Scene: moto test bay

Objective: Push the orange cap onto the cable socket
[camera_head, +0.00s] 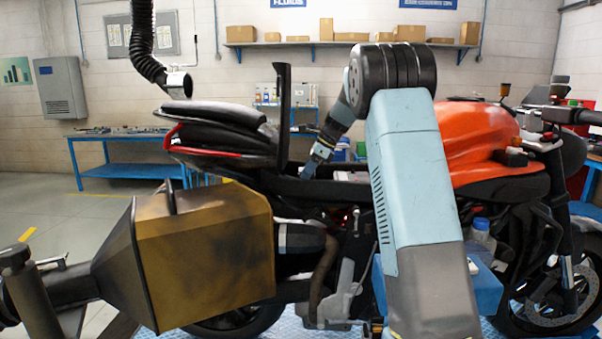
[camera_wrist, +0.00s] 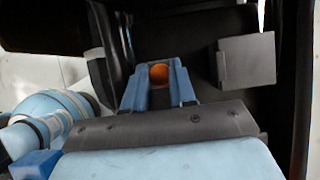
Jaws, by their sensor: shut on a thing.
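The orange cap (camera_wrist: 159,75) shows as a small round end between the two blue fingers in the wrist view. My gripper (camera_wrist: 159,66) is shut on it, and the fingers cover its sides. In the head view my gripper (camera_head: 308,171) points down at the open seat area of the motorcycle, between the raised seat and the orange tank; the cap cannot be made out there. I cannot make out the cable socket in either view. In the wrist view the surfaces beyond the fingers are dark. I cannot tell whether the cap touches anything.
A grey box-like part (camera_wrist: 247,60) lies right of my fingers in the wrist view. The raised seat (camera_head: 222,130) and a dark upright panel (camera_head: 283,115) stand left of my gripper. The orange tank (camera_head: 480,140) is to the right. A black hose (camera_head: 143,45) hangs above the tail.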

